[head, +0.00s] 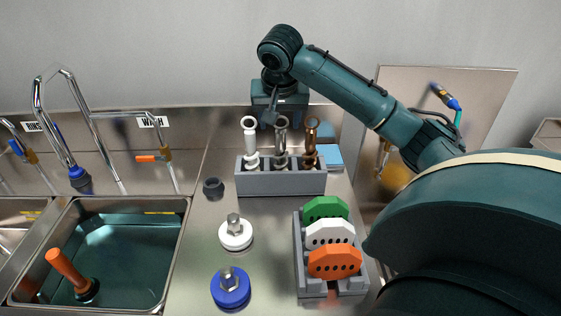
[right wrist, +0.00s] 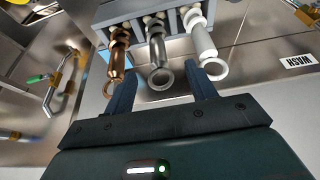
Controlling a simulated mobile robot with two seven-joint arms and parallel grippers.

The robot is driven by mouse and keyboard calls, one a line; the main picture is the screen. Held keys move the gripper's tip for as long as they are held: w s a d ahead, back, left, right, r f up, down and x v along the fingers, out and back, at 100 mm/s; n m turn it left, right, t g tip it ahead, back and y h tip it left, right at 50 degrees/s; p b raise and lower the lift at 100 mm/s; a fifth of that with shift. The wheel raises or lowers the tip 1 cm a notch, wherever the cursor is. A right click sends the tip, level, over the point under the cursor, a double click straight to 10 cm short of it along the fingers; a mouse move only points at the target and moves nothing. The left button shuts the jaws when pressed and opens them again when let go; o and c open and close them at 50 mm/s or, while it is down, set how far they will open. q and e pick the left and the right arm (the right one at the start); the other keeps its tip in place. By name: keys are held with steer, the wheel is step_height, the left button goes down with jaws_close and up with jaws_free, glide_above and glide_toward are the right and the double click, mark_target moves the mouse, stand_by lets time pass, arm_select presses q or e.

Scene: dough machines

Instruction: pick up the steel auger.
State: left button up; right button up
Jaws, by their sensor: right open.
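The steel auger (head: 281,146) stands upright in the middle slot of a grey rack (head: 281,184), its ring end up. A white auger (head: 251,145) stands to its left and a bronze auger (head: 310,146) to its right. My right gripper (head: 272,117) is open, at the ring end of the steel auger. In the right wrist view, the steel auger (right wrist: 157,49) lies between the two spread fingers of my gripper (right wrist: 163,88), with no clear contact. The bronze auger (right wrist: 117,62) and white auger (right wrist: 203,42) are just outside the fingers. My left gripper is not seen.
A second rack (head: 299,262) holds green, white and orange perforated plates in front. A white knob-topped disc (head: 236,236), a blue one (head: 231,290) and a dark cup (head: 213,188) stand on the steel counter. A sink (head: 182,225) with faucets is at left.

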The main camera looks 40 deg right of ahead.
mark_target(281, 130)
steer(key=x, duration=0.5)
steer(key=p+x, duration=0.1)
steer(key=x, duration=0.1)
steer(key=shift+w+d+f, duration=0.1)
steer(key=shift+w+d, duration=0.1)
steer(key=shift+d, duration=0.2)
steer(key=shift+c, duration=0.2)
jaws_close()
